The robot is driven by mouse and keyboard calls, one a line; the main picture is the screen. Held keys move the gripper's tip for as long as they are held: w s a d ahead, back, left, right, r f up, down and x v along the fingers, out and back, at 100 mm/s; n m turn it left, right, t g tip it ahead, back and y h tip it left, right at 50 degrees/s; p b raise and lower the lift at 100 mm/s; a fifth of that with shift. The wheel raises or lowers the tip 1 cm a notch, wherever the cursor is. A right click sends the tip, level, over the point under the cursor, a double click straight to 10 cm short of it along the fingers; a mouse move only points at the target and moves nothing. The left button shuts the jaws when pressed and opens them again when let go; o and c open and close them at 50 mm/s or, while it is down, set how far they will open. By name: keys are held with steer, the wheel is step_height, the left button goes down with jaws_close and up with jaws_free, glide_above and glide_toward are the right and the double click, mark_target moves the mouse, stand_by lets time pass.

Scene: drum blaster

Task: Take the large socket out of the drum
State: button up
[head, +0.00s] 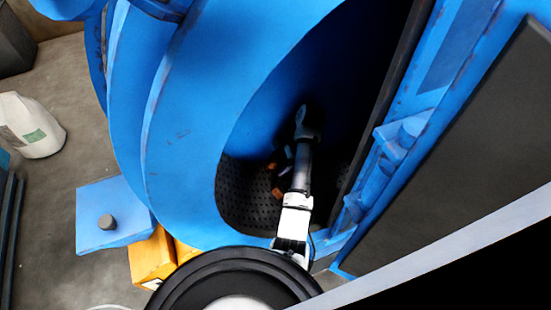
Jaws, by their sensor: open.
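The blue drum (215,85) has a large oval opening in the head view, with a dark perforated floor (237,195) inside. My arm reaches through this opening. My gripper (287,161) is small and dim beside the dark arm link, low inside the drum, and is open. An orange-brown piece (277,193) lies on the perforated floor left of the arm, and another small brownish piece (272,166) is close to the gripper. I cannot tell which piece, if any, is the large socket. The arm hides part of the floor, and the drum's depth is in shadow.
The opening's blue rim and the blue frame (400,135) on the right closely border my arm.

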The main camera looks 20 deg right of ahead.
steer(key=shift+x, duration=0.8)
steer(key=c, duration=1.8)
steer(key=shift+w+r, duration=0.1)
steer(key=shift+r, duration=0.05)
steer(key=shift+c, duration=0.3)
steer(key=shift+r, duration=0.1)
step_height(320, 180, up, 20)
steer(key=p, duration=0.9)
